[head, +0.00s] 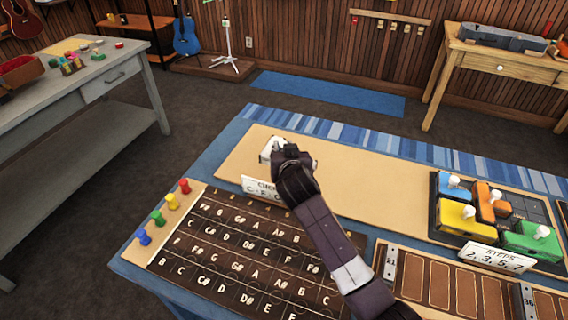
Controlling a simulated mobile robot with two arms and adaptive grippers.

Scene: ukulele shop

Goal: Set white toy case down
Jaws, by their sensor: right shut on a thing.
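The white toy case (267,149) shows at the left part of the tan board on the blue table, partly hidden behind my right gripper. My right gripper (284,152) is shut on it, its fingers mostly hidden by the dark wrist. I cannot tell whether the case touches the board or is held just above it. The tan board (370,180) is bare to the right of the gripper. My left gripper is not in view.
A black tray (526,208) with blue, orange, yellow and green toy cases stands at the right. A white chord sign (262,188) is close to my right gripper. A dark note board (215,240) with coloured pegs lies at the front left.

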